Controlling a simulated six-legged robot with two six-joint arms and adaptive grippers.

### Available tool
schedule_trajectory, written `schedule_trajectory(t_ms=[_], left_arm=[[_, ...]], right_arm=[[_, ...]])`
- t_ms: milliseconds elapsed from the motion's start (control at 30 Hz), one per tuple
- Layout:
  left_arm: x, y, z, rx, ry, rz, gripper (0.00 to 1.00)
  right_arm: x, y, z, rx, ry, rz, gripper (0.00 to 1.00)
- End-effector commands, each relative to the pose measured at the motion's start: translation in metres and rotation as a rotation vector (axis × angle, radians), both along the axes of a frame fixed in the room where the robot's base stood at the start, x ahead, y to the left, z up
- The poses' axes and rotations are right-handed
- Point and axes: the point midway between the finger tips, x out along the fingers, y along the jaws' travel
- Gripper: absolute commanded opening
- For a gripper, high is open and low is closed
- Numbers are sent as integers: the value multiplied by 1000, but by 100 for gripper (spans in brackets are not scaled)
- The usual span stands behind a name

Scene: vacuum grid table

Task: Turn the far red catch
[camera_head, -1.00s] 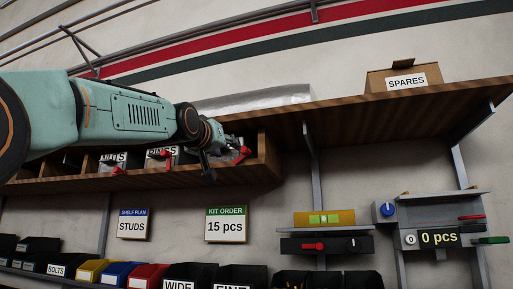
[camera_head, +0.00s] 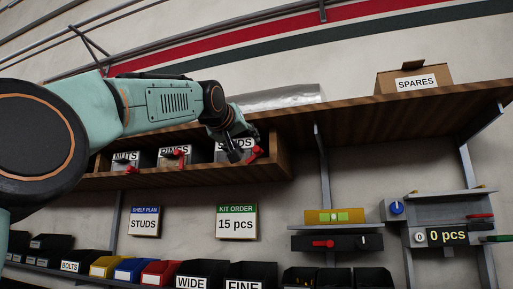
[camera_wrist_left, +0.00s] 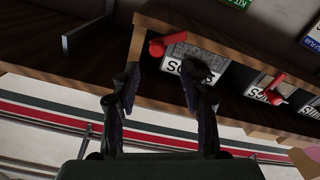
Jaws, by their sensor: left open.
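A row of labelled grey bins sits in the wooden shelf cubby, with red catches at their fronts. The rightmost bin (camera_head: 222,155), its label part hidden by my gripper, has a red catch (camera_head: 254,154) at its right; this catch (camera_wrist_left: 157,47) also shows in the left wrist view. The middle bin has a red catch (camera_head: 179,153) in front of its label; it appears at right in the wrist view (camera_wrist_left: 274,87). My left gripper (camera_head: 240,154) is open, just left of the rightmost catch in the head view. In the wrist view its fingers (camera_wrist_left: 160,75) are spread and hold nothing.
A cardboard SPARES box (camera_head: 414,80) stands on the wooden shelf (camera_head: 380,113). Signs reading STUDS (camera_head: 144,221) and 15 pcs (camera_head: 236,223) hang below. A counter (camera_head: 447,236) reads 0 pcs at right. Coloured bins line the bottom.

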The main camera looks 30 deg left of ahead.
Motion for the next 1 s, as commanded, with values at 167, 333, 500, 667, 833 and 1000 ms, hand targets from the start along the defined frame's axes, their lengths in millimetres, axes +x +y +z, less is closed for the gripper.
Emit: schedule_trajectory(t_ms=[167, 333, 500, 667, 833, 1000], left_arm=[[11, 3, 4, 1, 1, 1, 45], [22, 5, 4, 2, 2, -3, 45], [48, 10, 4, 2, 2, -3, 45], [63, 13, 3, 2, 1, -5, 45], [70, 15, 2, 2, -1, -5, 45], [71, 15, 1, 2, -1, -5, 45]], right_arm=[[0, 0, 20, 0, 0, 0, 40], [0, 0, 36, 0, 0, -1, 40], [0, 0, 50, 0, 0, 0, 40], [0, 0, 59, 0, 0, 0, 40], [0, 0, 63, 0, 0, 0, 40], [0, 0, 63, 0, 0, 0, 40]])
